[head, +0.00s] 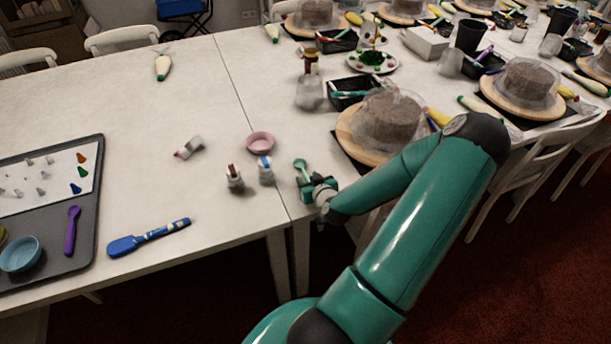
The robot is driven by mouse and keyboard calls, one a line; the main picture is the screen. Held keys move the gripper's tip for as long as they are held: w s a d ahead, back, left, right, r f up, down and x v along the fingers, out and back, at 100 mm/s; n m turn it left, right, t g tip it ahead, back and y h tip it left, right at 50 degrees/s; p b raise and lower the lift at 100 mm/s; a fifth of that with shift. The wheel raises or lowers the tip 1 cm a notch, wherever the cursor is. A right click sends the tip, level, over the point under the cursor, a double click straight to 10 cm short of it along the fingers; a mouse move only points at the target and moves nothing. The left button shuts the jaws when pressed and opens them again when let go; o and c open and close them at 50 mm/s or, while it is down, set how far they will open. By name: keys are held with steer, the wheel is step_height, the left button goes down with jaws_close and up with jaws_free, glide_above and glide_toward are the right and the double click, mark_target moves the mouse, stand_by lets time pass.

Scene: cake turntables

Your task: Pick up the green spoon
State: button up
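A small green spoon (301,165) lies near the front edge of the white table, just right of the seam between two tabletops. Its round bowl points away from me, and its handle runs toward my gripper (309,182). My gripper is at the handle end, low over the table edge. The fingers are small and dark, and they overlap the handle in this view. I cannot tell whether they are closed on it or whether they touch it.
Two small bottles (235,178) (266,171) and a pink bowl (261,142) stand left of the spoon. A cake turntable (347,134) is close on the right. A blue spatula (150,237) and a grey tray (86,211) lie left. The table's middle left is mostly clear.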

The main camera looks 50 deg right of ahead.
steer(key=shift+s+r, duration=0.1)
steer(key=c, duration=0.4)
jaws_close()
